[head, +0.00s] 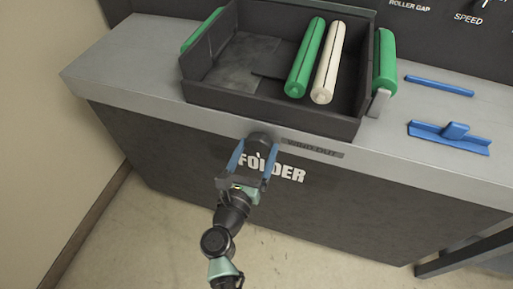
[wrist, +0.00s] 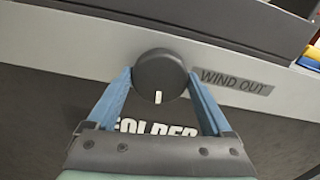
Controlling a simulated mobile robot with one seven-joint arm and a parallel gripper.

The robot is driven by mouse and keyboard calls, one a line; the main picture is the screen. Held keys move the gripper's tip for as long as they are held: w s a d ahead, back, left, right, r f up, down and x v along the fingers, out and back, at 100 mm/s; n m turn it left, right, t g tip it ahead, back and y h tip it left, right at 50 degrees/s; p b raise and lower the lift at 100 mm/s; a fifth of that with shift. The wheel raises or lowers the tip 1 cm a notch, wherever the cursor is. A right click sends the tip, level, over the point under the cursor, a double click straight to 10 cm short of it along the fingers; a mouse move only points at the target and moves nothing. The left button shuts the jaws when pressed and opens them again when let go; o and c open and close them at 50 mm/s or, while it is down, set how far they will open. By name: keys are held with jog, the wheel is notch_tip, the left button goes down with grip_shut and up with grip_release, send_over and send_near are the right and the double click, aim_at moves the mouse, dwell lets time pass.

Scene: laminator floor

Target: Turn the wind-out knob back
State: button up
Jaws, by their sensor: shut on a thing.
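The wind-out knob (head: 260,141) is a round black knob on the light front edge of the machine, left of the "WIND OUT" label (head: 312,148). In the wrist view the knob (wrist: 160,73) shows a short white mark at the bottom of its face, pointing down. My gripper (head: 257,150) reaches the knob from the front. Its blue fingers stand on the left and right sides of the knob and are shut on it. The label also shows in the wrist view (wrist: 235,82).
Blue pieces (head: 448,138) lie on the counter at right. A wall (head: 50,120) stands at left. The floor in front is clear.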

jog(key=n+p, duration=0.2)
jog(key=n, duration=0.3)
jog(key=shift+r+p, duration=0.1)
jog(key=shift+p, duration=0.3)
jog(key=n+p, duration=0.1)
jog(key=n, duration=0.2)
jog(key=shift+n+p, duration=0.35)
jog(key=shift+n, duration=0.05)
jog(key=n+p, duration=0.1)
jog(key=n, duration=0.2)
jog(key=shift+n+p, duration=0.3)
jog(key=shift+p, duration=0.05)
jog(key=n+p, duration=0.2)
jog(key=n, duration=0.2)
jog(key=shift+n, duration=0.3)
jog(key=n+p, duration=0.1)
jog(key=n, duration=0.3)
jog(key=shift+n+p, duration=0.3)
jog(key=n+p, duration=0.1)
jog(key=n, duration=0.3)
jog(key=n+p, duration=0.1)
jog(key=n, duration=0.3)
jog(key=shift+n+p, duration=0.3)
jog(key=shift+n, duration=0.1)
jog(key=shift+n+p, duration=0.4)
jog(key=shift+n, duration=1.5)
